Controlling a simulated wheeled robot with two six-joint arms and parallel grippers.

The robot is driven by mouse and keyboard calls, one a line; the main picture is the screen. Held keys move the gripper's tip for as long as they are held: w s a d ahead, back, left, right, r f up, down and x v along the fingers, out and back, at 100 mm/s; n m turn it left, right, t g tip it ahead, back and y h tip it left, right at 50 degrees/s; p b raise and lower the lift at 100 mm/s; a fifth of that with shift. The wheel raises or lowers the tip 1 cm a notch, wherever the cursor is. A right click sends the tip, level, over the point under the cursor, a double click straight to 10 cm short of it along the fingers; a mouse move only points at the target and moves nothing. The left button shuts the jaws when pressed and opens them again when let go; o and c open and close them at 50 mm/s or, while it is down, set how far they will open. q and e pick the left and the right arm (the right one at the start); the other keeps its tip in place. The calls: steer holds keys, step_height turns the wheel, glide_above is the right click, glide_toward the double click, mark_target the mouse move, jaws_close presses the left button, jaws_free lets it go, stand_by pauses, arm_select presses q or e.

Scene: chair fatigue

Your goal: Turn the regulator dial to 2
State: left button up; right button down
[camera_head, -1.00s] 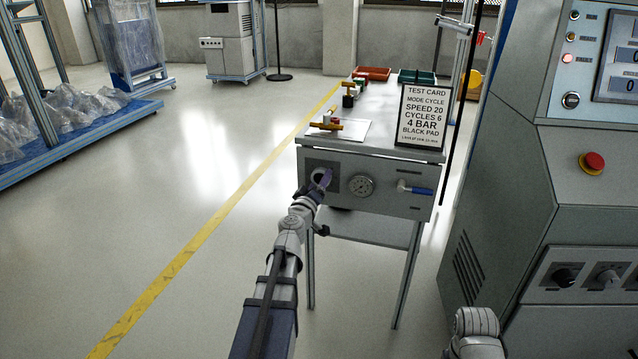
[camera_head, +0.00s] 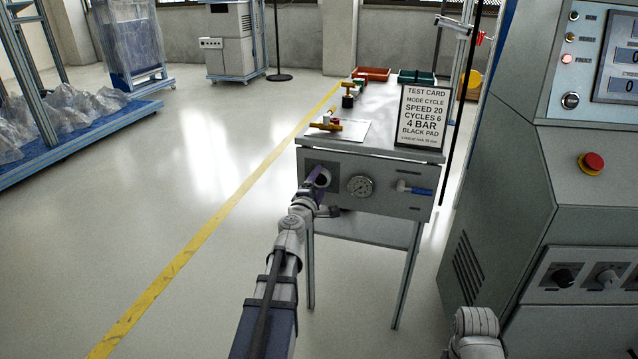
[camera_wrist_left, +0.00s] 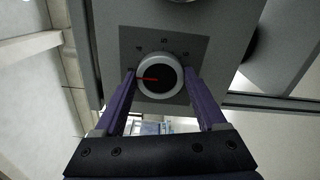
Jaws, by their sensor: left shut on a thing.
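The regulator dial (camera_wrist_left: 160,88) is a round knob with a light rim, a black face and a red pointer line. In the head view the left gripper (camera_head: 318,182) is at the bench's front panel, partly covering the dial. My right gripper is out of view.
A pressure gauge (camera_head: 361,186) and a blue-handled valve (camera_head: 418,191) sit right of the dial. The test card (camera_head: 422,117) stands on the bench top (camera_head: 375,110). A grey machine (camera_head: 500,210) stands at the right.

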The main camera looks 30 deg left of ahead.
arm_select(q)
steer(key=n, duration=0.4)
steer(key=shift+n, duration=2.5)
steer(key=o, duration=1.3)
steer(key=shift+s, duration=0.1)
steer(key=v, duration=0.7)
steer(key=shift+s, duration=0.35)
steer(key=shift+d, duration=0.1)
